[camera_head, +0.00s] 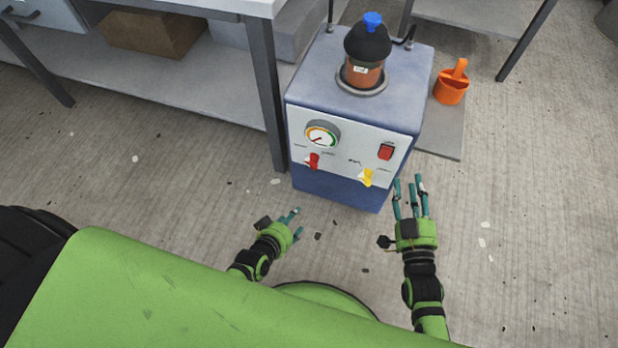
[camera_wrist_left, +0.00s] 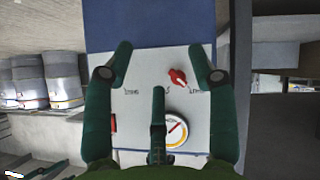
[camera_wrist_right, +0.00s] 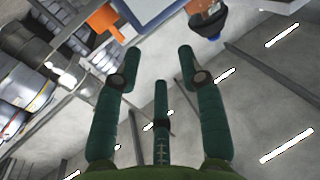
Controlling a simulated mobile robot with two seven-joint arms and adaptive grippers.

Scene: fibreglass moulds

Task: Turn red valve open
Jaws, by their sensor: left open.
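The red valve (camera_head: 312,160) is a small handle on the white front panel of a blue machine (camera_head: 308,183), below a round gauge (camera_head: 322,134). In the left wrist view the red valve (camera_wrist_left: 178,77) shows between the spread fingers. My left gripper (camera_head: 296,222) is open and empty, in front of the machine and apart from the valve. My right gripper (camera_head: 411,184) is open and empty, near the machine's lower right front. In the right wrist view its fingers (camera_wrist_right: 160,70) are spread with nothing between them.
A yellow valve (camera_head: 367,177) and a red switch (camera_head: 387,151) are on the panel's right side. A pot with a black top (camera_head: 367,45) stands on the machine. An orange container (camera_head: 452,84) is to the right. A table leg (camera_head: 267,95) stands close on the left.

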